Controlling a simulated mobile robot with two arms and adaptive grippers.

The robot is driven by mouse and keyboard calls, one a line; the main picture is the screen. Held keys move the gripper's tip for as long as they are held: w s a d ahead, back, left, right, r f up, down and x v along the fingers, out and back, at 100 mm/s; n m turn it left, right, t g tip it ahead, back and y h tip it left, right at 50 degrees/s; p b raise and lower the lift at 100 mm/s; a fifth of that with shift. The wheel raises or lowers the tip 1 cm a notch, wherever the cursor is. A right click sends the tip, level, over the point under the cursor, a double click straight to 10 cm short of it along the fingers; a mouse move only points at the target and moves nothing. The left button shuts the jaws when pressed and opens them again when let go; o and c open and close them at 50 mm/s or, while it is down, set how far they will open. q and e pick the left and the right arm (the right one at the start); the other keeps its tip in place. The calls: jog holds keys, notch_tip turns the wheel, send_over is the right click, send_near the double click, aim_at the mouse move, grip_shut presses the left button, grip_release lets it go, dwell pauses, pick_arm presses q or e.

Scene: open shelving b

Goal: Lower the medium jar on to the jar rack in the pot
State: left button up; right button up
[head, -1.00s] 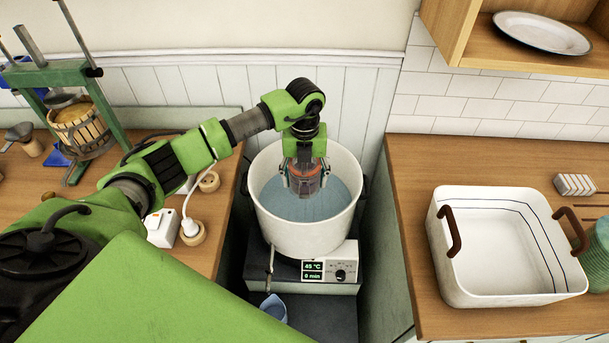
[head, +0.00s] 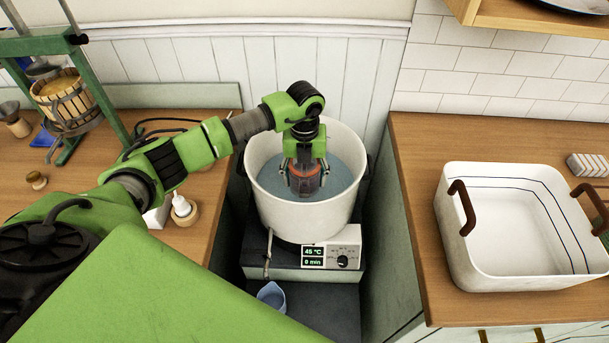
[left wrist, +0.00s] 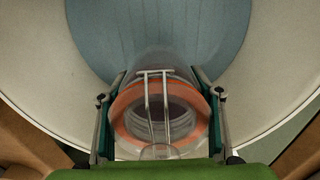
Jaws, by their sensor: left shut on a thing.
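My left gripper (head: 305,176) points straight down inside the white pot (head: 300,216), shut on the medium jar (head: 306,187). The jar is glass with an orange-red seal and a wire clip. In the left wrist view the jar (left wrist: 158,116) sits upright between the two fingers of the gripper (left wrist: 160,125), with blue-grey water (left wrist: 110,40) around and beyond it. The jar's lower part is at or in the water; I cannot tell how deep. The jar rack is not visible. My right gripper is not in view.
The pot stands on a heater with a display (head: 313,256) in a gap between two wooden counters. A white basin with brown handles (head: 465,255) is on the right counter. A blue jug (head: 271,296) stands below the pot's tap. A green press (head: 100,85) stands at left.

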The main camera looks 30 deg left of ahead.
aim_at(304, 167)
pick_arm(q)
jog(key=shift+w+f+b, duration=0.1)
jog(key=shift+f+b, duration=3.3)
jog(key=shift+f, duration=1.35)
jog(key=shift+f+b, duration=0.35)
jog(key=shift+f, duration=0.2)
jog(key=shift+f+b, duration=0.3)
jog(key=shift+f, duration=0.15)
jog(key=o, duration=2.1)
jog(key=shift+s+f, duration=0.15)
jog(key=shift+s, duration=0.05)
notch_tip(304, 167, up, 8)
jog(key=p, duration=0.5)
jog(key=shift+w+f+p, duration=0.1)
jog(key=shift+f+p, duration=0.15)
jog(key=shift+p, duration=0.05)
jog(key=shift+r+p, duration=3.1)
jog(key=shift+r, duration=1.3)
